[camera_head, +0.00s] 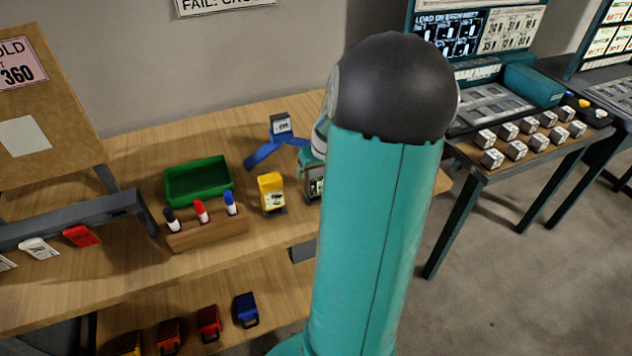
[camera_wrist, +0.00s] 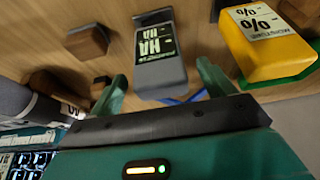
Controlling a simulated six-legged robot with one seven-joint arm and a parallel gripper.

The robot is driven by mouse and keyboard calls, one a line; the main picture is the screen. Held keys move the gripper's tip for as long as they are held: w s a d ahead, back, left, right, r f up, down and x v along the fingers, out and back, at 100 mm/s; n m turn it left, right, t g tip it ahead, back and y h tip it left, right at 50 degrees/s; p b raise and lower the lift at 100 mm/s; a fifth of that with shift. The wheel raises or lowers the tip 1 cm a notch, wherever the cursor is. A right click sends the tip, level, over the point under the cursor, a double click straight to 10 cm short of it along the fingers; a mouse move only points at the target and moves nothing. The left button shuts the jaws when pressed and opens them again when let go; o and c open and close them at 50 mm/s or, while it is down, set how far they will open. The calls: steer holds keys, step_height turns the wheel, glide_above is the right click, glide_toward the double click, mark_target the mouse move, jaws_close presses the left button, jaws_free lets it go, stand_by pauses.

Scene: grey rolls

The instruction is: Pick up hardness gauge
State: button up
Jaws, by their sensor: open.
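The hardness gauge (camera_wrist: 158,62) is a grey block with a dark label reading "HA". In the wrist view it stands ahead of my gripper (camera_wrist: 165,84), between the lines of the two teal fingers. The fingers are apart, and I cannot tell whether either touches it. In the head view a dark labelled block beside the yellow meter, which looks like the gauge (camera_head: 315,187), is mostly hidden by my arm. My gripper (camera_head: 311,163) shows there only as a teal sliver just above it.
A yellow moisture meter (camera_wrist: 262,42) stands close beside the gauge; it also shows in the head view (camera_head: 271,192). A blue stand with a grey device (camera_head: 280,124) is behind. A green bin (camera_head: 198,181) and marker holder (camera_head: 207,232) are left. Brown blocks (camera_wrist: 87,43) are near the gauge.

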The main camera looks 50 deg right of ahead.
steer(key=x, duration=0.3)
steer(key=shift+f, duration=0.1)
steer(key=c, duration=1.2)
steer(key=shift+c, duration=0.2)
steer(key=shift+r, duration=0.5)
step_height(320, 180, up, 2)
steer(key=shift+d+r, duration=0.1)
steer(key=s+a+r, duration=0.2)
steer(key=a+r, duration=0.3)
steer(key=a, duration=0.1)
steer(key=s+a+r, duration=0.3)
steer(key=a+r, duration=0.2)
steer(key=a, duration=0.2)
steer(key=shift+s, duration=0.3)
